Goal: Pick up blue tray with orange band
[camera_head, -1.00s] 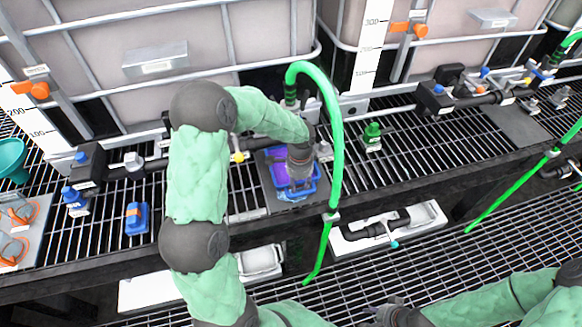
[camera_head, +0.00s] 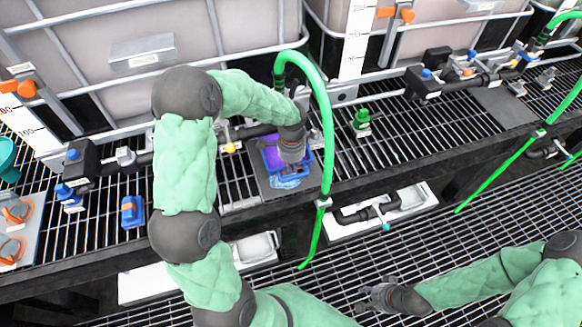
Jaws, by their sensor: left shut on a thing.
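A blue tray (camera_head: 302,171) with a purple inside sits at the dark plate on the grated bench, in the middle of the head view. My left gripper (camera_head: 291,160) reaches down over it and is shut on it. The gripper covers much of the tray, and I see no orange band on its visible part. I cannot tell whether the tray is clear of the plate. A small blue block with an orange band (camera_head: 131,212) lies further left on the grating. My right gripper (camera_head: 378,299) is low in the view, away from the bench, its fingers unclear.
A green hose (camera_head: 327,120) arches just right of my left gripper and hangs past the bench edge. A green fitting (camera_head: 361,124) stands right of it. Large caged tanks and black pipes line the back. Bare grating (camera_head: 420,140) lies to the right.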

